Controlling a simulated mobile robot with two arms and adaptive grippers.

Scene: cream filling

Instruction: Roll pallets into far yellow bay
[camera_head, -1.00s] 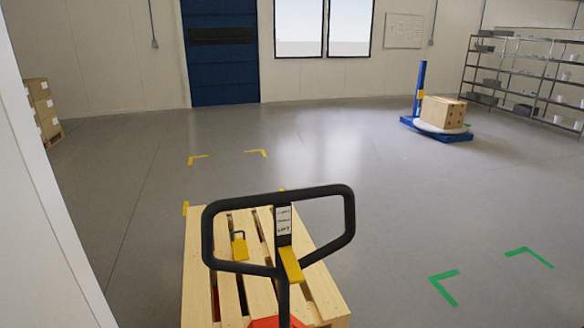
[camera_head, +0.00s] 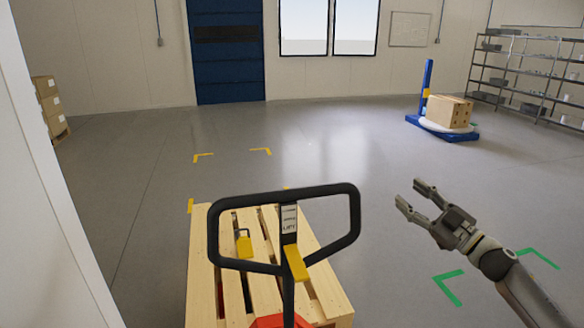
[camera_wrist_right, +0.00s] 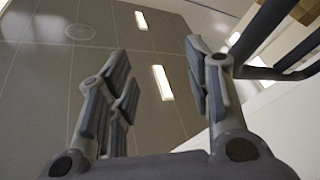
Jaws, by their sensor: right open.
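A wooden pallet (camera_head: 262,290) lies low in the middle of the head view. The black loop handle (camera_head: 352,232) of a pallet jack stands in front of it, with a yellow lever (camera_head: 296,262) and a bit of red body (camera_head: 275,321) below. Yellow corner marks (camera_head: 204,156) lie on the floor beyond the pallet. My right gripper (camera_head: 412,197) is open and empty, to the right of the handle and apart from it. In the right wrist view its fingers (camera_wrist_right: 160,85) are spread, and black bars (camera_wrist_right: 285,45) show at upper right. My left gripper is not in view.
Green corner marks (camera_head: 448,288) lie on the floor at right. A blue turntable machine (camera_head: 428,90) with a carton (camera_head: 449,111) stands farther back, near shelves (camera_head: 530,75). Stacked cartons (camera_head: 49,103) stand at left. A white wall (camera_head: 45,190) closes the near left. The middle floor is clear.

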